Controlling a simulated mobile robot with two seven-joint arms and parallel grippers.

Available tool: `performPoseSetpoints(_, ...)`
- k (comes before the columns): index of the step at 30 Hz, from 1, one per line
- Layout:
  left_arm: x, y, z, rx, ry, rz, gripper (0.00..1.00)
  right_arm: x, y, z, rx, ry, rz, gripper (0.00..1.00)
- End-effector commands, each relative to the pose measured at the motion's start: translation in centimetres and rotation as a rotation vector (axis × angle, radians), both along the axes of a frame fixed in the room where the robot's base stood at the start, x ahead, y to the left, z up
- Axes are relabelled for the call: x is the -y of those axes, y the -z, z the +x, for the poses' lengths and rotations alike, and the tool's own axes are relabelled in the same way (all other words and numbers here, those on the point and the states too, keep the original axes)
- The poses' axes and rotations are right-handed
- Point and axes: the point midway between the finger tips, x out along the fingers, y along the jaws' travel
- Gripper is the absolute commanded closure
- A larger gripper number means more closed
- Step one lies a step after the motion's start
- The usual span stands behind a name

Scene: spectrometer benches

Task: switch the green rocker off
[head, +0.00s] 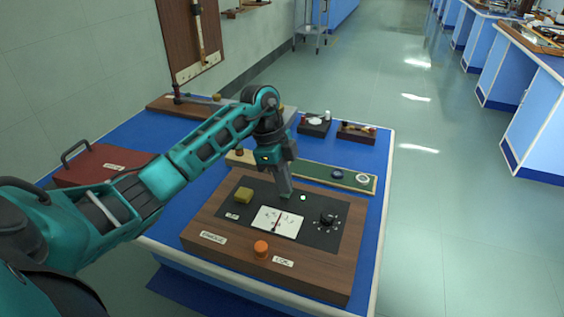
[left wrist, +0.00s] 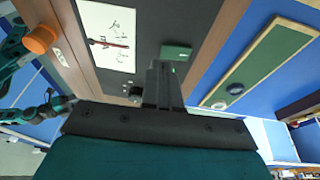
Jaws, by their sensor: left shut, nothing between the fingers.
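The wooden box (head: 218,226) has a black panel on top. The green rocker (left wrist: 176,52) sits on that panel in the left wrist view. In the head view it is hidden behind my left fingertips. My left gripper (head: 285,192) is shut and empty, pointing down at the panel beside the white-faced meter (head: 266,224). In the left wrist view its fingertips (left wrist: 160,68) appear right next to the rocker; I cannot tell whether they touch. A small lamp (head: 303,197) by the rocker looks bright. My right gripper is not in view.
On the box are an olive knob (head: 243,195), a black dial (head: 328,219) and an orange knob (head: 261,248). Behind it lies a green strip (head: 350,178) with discs. A red case (head: 100,165) stands at left, two small trays (head: 314,128) at the back.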

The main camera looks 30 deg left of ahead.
Motion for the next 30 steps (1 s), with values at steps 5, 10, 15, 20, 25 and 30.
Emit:
performPoseSetpoints(5, 0.1, 1.2, -0.2, 0.0, 0.0, -0.001, 1.0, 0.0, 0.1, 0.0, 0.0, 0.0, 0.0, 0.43)
performPoseSetpoints(10, 0.0, 1.4, -0.2, 0.001, 0.0, -0.001, 1.0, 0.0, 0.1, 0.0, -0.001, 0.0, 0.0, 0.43)
performPoseSetpoints(15, 0.0, 1.3, -0.2, 0.001, 0.0, -0.001, 1.0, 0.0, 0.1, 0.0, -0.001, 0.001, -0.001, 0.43)
performPoseSetpoints(20, -0.1, 1.8, -0.3, 0.04, -0.002, 0.014, 1.0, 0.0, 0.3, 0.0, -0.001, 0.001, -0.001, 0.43)
performPoseSetpoints(25, -0.1, 1.9, -0.3, 0.08, -0.006, 0.022, 1.0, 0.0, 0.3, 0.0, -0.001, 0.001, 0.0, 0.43)
performPoseSetpoints(30, -0.1, 1.8, -0.2, 0.079, -0.005, 0.022, 1.0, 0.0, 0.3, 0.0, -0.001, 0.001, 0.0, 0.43)
